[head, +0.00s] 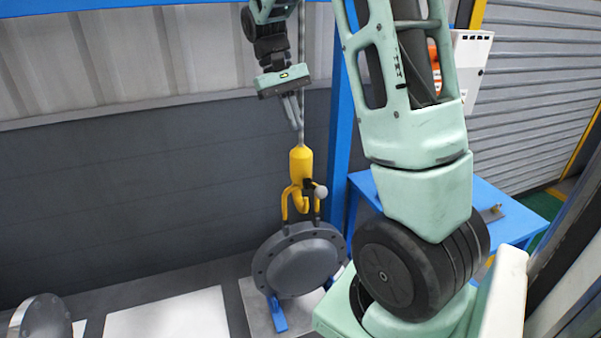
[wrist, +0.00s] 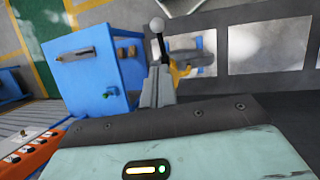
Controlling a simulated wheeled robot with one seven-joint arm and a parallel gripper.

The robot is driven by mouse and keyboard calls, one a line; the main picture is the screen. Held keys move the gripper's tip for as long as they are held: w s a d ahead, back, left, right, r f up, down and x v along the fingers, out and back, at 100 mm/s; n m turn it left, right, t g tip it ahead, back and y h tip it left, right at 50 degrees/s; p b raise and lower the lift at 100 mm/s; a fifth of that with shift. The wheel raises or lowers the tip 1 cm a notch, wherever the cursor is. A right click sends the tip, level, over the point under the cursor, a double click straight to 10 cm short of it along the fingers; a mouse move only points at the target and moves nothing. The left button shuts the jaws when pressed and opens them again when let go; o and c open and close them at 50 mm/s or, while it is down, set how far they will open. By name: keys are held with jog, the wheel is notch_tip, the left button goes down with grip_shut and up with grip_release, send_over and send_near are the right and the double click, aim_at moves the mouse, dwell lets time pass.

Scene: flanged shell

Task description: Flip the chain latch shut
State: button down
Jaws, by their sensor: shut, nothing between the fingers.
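A yellow hook (head: 301,165) hangs on a thin vertical line in the head view. A short black lever (head: 309,184) with a pale ball knob (head: 320,191) sticks out to the right from its lower part; I take this as the latch. Below hangs a grey flanged shell (head: 300,262) with bolts around its rim. My gripper (head: 297,127) is shut and empty, above the hook, beside the line. In the wrist view, my fingers (wrist: 158,75) point towards the knob (wrist: 157,24), apart from it in the picture. The yellow hook (wrist: 181,69) is partly hidden behind them.
A blue post (head: 342,140) stands right of the hanging line. A blue table (head: 510,218) stands at the right, partly behind my arm. Pale panels (head: 165,315) lie below left, beside a grey round part (head: 40,318). The space left of the hook looks clear.

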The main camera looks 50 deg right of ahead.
aim_at(314, 187)
jog(key=shift+f, duration=0.1)
jog(key=p+x, duration=0.4)
jog(key=x, duration=1)
jog(key=shift+p, duration=0.3)
jog(key=shift+a+b, duration=0.1)
jog(key=shift+b, duration=0.2)
